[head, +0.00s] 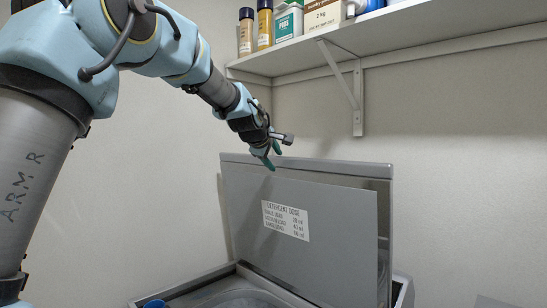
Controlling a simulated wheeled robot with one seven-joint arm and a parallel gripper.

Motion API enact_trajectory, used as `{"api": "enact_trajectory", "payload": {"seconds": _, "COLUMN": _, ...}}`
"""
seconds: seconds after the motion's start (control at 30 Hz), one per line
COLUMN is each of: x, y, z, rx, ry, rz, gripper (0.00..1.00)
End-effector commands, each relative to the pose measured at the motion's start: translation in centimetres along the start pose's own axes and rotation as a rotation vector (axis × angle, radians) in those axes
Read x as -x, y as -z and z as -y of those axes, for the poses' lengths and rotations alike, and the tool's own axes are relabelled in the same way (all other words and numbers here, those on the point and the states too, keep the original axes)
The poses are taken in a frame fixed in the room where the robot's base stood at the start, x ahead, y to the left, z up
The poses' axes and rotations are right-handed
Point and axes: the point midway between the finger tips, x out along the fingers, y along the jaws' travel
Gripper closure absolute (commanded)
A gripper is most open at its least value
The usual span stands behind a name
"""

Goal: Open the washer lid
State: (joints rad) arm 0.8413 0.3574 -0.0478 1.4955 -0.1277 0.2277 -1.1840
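The washer lid (335,222) is a grey panel with a white detergent dose label. It stands raised, close to upright, in front of the washer's grey back panel (383,171). The washer's top opening (235,299) shows below the lid at the bottom of the view. My gripper (272,157) has green fingertips and is at the lid's upper left edge, coming from the upper left. I cannot tell whether the fingertips touch the lid. The gap between the fingers is too small to judge.
A wall shelf (440,35) with a bracket (357,105) runs above the washer. A blue object (154,304) is at the bottom left. Walls are close at the left and behind.

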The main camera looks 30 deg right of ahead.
Motion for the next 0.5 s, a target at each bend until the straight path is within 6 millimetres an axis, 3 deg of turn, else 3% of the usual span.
{"api": "enact_trajectory", "payload": {"seconds": 0.3, "x": 0.3, "y": -0.1, "z": -0.1, "rx": 0.000, "ry": -0.003, "rz": 0.001, "gripper": 0.44}}
{"api": "enact_trajectory", "payload": {"seconds": 0.5, "x": 3.0, "y": -0.1, "z": 0.1, "rx": -0.001, "ry": -0.008, "rz": -0.001, "gripper": 0.44}}
